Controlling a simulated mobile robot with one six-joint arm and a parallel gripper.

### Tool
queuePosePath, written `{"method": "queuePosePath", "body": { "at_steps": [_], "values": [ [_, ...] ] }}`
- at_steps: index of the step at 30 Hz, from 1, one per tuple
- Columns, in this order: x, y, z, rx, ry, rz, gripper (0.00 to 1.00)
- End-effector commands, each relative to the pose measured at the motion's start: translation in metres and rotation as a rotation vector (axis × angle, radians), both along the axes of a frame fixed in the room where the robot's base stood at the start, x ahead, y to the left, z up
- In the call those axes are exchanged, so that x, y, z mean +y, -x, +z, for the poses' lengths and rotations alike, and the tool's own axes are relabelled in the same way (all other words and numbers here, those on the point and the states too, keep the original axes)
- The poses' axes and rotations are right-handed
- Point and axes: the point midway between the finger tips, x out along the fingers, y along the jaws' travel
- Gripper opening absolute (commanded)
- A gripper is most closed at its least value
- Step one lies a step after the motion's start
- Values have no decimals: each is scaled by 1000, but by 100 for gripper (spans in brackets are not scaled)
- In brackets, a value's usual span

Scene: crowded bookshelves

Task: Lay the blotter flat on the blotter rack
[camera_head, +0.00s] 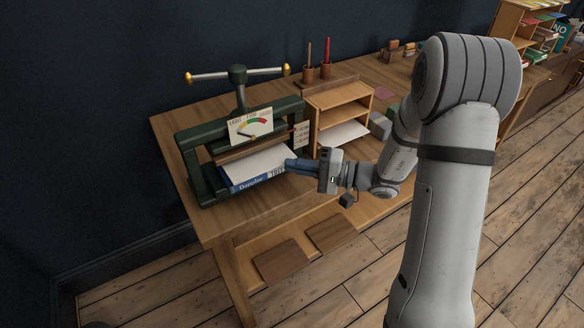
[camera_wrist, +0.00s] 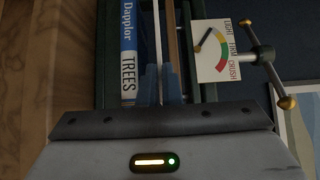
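The blotter (camera_head: 262,158) is a white sheet lying level over the blue book (camera_head: 258,180) inside the dark green press. In the wrist view it is a thin pale strip (camera_wrist: 158,45) seen edge-on. My gripper (camera_head: 292,165) reaches the press from the right, at the blotter's right-hand edge. In the wrist view its blue fingers (camera_wrist: 162,85) are close together, one on each side of the strip, and look shut on it. The fingertips are partly hidden in shadow. A small wooden rack (camera_head: 342,97) with shelves, likely the blotter rack, stands right of the press, with a white sheet (camera_head: 343,134) low in it.
The green press frame (camera_head: 195,170) surrounds the book, with a screw handle (camera_head: 238,75) and a dial card (camera_head: 250,125) above. Pots with red and brown tools (camera_head: 325,70) stand behind. The front left of the wooden bench (camera_head: 225,222) is clear.

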Motion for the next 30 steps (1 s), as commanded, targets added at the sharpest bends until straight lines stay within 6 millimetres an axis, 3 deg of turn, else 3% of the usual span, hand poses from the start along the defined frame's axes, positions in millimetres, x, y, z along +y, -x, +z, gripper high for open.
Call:
{"method": "queuePosePath", "body": {
  "at_steps": [5, 30],
  "values": [
    [-10, 1, 4, -2, -1, -3, 0],
    [-126, 24, 46, -2, 0, -3, 0]
  ]
}}
